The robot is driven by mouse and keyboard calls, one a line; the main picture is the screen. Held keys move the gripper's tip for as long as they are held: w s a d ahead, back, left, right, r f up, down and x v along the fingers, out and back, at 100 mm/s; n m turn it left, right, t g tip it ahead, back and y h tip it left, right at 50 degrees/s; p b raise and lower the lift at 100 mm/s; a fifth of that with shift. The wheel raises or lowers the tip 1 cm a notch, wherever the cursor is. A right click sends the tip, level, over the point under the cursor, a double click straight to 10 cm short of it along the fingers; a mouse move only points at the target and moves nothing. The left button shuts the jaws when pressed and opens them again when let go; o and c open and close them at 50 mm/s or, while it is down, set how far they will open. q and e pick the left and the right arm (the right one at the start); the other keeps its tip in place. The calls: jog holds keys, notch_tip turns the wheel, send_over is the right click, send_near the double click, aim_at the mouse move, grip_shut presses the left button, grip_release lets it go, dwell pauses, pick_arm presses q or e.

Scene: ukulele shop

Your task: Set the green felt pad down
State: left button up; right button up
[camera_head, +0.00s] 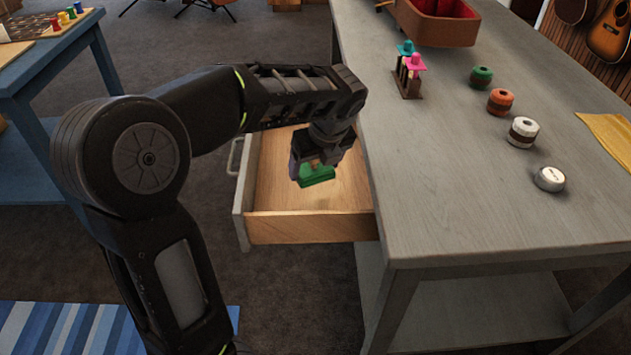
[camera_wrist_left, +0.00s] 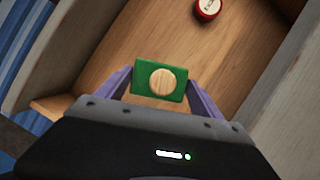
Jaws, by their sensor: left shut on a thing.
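The green felt pad (camera_head: 317,175) is between the fingers of my left gripper (camera_head: 314,166), over the open drawer (camera_head: 310,228). In the left wrist view the green pad (camera_wrist_left: 143,88) is a rectangle with a round wooden knob (camera_wrist_left: 162,82) on it. The purple fingers of my left gripper (camera_wrist_left: 160,88) are shut on its two short sides. The drawer's wooden floor (camera_wrist_left: 135,45) lies beneath it; I cannot tell whether the pad touches the floor. My right gripper is not in view.
A red round piece with a white top (camera_wrist_left: 207,9) lies in the drawer. The grey table (camera_head: 465,185) carries several round pieces, a stand with teal and pink pieces (camera_head: 410,78) and a red-lined case (camera_head: 437,22). A blue table (camera_head: 60,70) stands at left.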

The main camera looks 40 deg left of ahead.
aim_at(317, 175)
pick_arm(q)
jog(key=shift+f+b, duration=0.85)
jog(key=shift+f, duration=1.65)
jog(key=shift+f, duration=0.1)
jog(key=o, duration=1.4)
jog(key=shift+d+r, duration=0.15)
jog(key=shift+r, duration=0.35)
jog(key=p+v, duration=0.3)
jog(key=v, duration=0.8)
jog(key=shift+p, duration=0.3)
jog(key=shift+s, duration=0.1)
